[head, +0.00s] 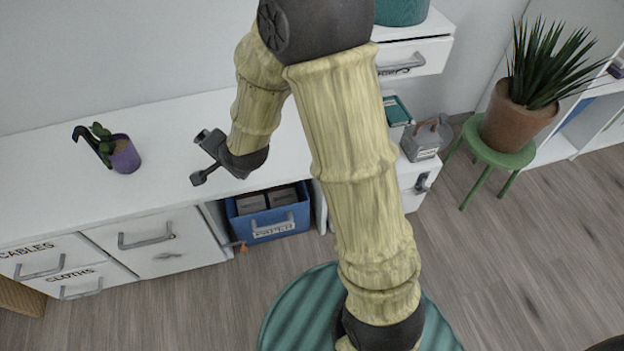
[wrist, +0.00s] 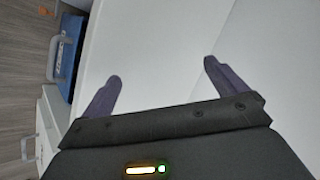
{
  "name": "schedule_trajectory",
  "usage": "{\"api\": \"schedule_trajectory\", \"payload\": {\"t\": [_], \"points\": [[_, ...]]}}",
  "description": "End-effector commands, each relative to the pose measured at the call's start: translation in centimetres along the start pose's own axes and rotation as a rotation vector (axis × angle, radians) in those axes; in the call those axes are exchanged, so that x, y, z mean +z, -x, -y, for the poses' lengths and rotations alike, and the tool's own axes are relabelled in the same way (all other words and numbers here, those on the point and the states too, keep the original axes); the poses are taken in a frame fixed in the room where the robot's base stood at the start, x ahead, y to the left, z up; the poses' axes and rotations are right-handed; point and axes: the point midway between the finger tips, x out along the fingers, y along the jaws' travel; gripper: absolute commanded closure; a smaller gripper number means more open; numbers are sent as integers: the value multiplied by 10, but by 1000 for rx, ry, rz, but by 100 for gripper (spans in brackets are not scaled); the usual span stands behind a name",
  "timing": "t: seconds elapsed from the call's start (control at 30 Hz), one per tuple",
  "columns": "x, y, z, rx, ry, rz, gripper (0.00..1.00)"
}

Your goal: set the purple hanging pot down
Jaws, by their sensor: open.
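The pot is not in the wrist view.
The white desk (head: 60,203) has labelled drawers below. A blue bin (head: 268,221) sits in an open compartment under the top. A grey box (head: 421,142) and a teal-topped item (head: 396,110) stand to the right. A potted plant (head: 515,118) rests on a green stool (head: 492,157).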

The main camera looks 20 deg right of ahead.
Motion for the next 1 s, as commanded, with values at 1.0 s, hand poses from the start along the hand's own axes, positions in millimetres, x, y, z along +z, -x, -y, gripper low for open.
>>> {"api": "schedule_trajectory", "payload": {"t": [1.0], "points": [[-52, 183, -148, 523, 890, 333, 3]]}}
